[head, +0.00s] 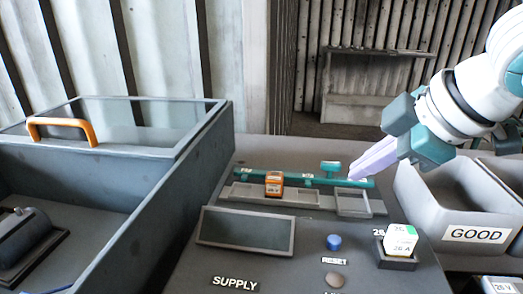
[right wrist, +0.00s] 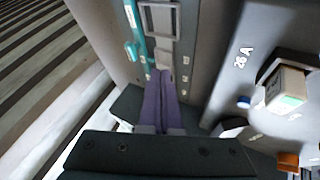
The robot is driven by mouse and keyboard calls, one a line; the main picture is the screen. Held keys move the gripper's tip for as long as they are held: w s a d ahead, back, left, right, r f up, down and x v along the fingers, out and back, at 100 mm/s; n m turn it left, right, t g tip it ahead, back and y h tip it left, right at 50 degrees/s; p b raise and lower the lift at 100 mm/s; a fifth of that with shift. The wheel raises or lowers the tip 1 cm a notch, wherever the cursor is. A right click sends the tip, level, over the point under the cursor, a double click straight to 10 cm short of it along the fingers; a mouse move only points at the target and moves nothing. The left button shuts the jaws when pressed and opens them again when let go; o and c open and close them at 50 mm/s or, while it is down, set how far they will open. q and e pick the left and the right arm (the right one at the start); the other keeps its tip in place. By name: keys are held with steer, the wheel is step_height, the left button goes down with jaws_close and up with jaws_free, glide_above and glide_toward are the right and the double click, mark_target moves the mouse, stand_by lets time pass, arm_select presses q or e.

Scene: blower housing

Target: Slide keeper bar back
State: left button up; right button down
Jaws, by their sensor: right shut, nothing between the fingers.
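The teal keeper bar (head: 312,180) lies along the back of the grey console, behind the shallow trays. A raised teal tab (head: 330,168) stands on it right of its middle. My right gripper (head: 354,176) is shut and empty, with its long lilac fingers pointing down-left at the bar's right end. In the right wrist view the fingertips (right wrist: 160,72) lie close together by the end of the bar (right wrist: 137,30), with the tab (right wrist: 131,51) beside it. I cannot tell whether the fingertips touch the bar. My left gripper is not in view.
An orange block (head: 274,184) stands at the shallow trays in front of the bar. A white-and-green 26 A block (head: 400,240) sits in a holder near the blue RESET button (head: 334,242). A lidded box (head: 170,180) stands left; the GOOD bin (head: 440,213) is right.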

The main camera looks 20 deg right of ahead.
steer(key=b+x, duration=0.1)
steer(key=x, duration=0.5)
steer(key=shift+w+d+r, duration=0.25)
steer(key=shift+w+d, duration=0.45)
steer(key=shift+w, duration=0.25)
steer(key=shift+w+d, duration=0.35)
steer(key=shift+w, duration=0.2)
